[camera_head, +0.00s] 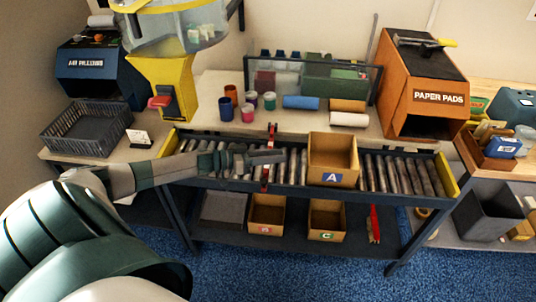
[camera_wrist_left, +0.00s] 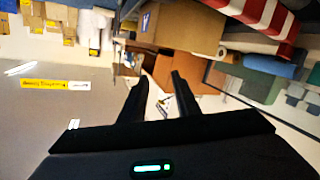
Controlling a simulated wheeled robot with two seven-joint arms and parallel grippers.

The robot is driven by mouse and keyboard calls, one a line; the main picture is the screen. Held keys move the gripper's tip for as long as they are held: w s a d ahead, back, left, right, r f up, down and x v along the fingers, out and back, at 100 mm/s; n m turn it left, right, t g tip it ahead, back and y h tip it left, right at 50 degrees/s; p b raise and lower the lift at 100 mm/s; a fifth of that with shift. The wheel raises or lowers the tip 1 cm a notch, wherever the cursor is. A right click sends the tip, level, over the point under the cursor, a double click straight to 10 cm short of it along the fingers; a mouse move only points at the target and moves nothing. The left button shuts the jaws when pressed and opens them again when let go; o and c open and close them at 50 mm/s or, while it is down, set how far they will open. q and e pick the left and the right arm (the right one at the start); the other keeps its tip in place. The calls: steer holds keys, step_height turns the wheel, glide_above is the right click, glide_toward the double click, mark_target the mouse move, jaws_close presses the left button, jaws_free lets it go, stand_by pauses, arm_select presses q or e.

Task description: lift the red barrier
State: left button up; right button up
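The red barrier (camera_head: 272,135) is a narrow red and white bar standing across the roller conveyor, left of the open carton marked A (camera_head: 333,147). In the left wrist view the striped barrier (camera_wrist_left: 262,15) is large at the upper right, and the carton (camera_wrist_left: 185,28) shows beside it. My left gripper (camera_head: 280,156) reaches in from the left over the rollers and overlaps the middle of the barrier. In the left wrist view the two fingers (camera_wrist_left: 157,92) are apart with nothing held between them. The barrier lies outside the finger gap. My right gripper is out of view.
The yellow-ended roller conveyor (camera_head: 405,174) has cartons on the shelf below. Colored cups (camera_head: 226,108) and rolls (camera_head: 300,103) stand behind it. The paper pads machine (camera_head: 424,97) is at right, a grey crate (camera_head: 87,128) at left.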

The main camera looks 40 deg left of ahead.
arm_select(q)
steer(key=shift+s+d+f, duration=0.1)
steer(key=shift+f, duration=0.25)
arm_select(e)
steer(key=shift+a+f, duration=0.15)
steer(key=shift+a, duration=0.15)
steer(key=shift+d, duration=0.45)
